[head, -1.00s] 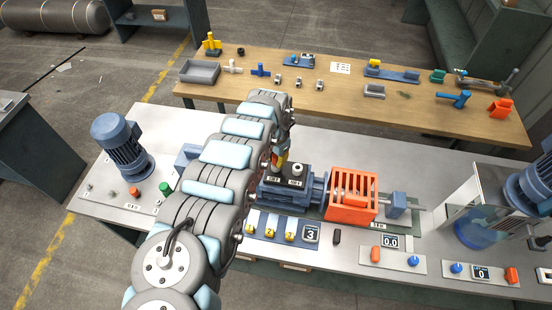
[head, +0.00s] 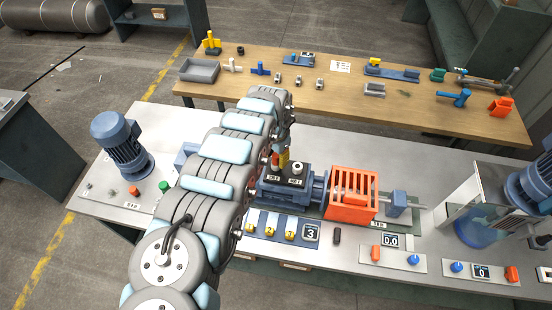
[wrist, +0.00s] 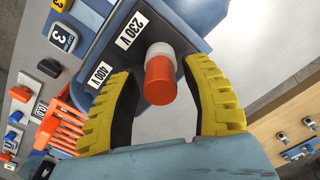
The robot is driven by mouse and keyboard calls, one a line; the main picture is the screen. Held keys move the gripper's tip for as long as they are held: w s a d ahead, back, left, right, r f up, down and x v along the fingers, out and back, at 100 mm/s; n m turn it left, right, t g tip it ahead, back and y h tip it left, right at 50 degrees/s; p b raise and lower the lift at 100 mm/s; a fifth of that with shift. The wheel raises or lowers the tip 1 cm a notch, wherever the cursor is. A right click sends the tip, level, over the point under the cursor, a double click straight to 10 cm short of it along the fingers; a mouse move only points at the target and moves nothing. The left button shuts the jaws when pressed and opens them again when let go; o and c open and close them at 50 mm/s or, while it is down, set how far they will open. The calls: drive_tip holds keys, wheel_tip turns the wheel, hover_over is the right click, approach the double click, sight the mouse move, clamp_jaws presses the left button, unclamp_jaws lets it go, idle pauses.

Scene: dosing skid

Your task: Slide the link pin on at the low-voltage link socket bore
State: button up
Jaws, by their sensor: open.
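The link pin (wrist: 160,82) is an orange-red cylinder. In the wrist view it stands at the white socket bore (wrist: 160,50) beside the 230 V label (wrist: 131,30); whether it is fully seated I cannot tell. My gripper (wrist: 165,108) is open, with a yellow ribbed finger on each side of the pin and gaps visible between. In the head view my gripper (head: 281,158) is over the left socket of the dark terminal box (head: 285,184), and the pin is mostly hidden. The right socket (head: 298,167) shows a white top and looks bare.
An orange guard (head: 353,192) stands just right of the terminal box. A panel with yellow tags and a "3" display (head: 311,233) lies in front. A blue motor (head: 124,146) stands at left. The wooden table (head: 330,92) behind holds several loose parts.

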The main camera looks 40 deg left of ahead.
sight(276, 155)
drive_tip(key=shift+r, duration=5.5)
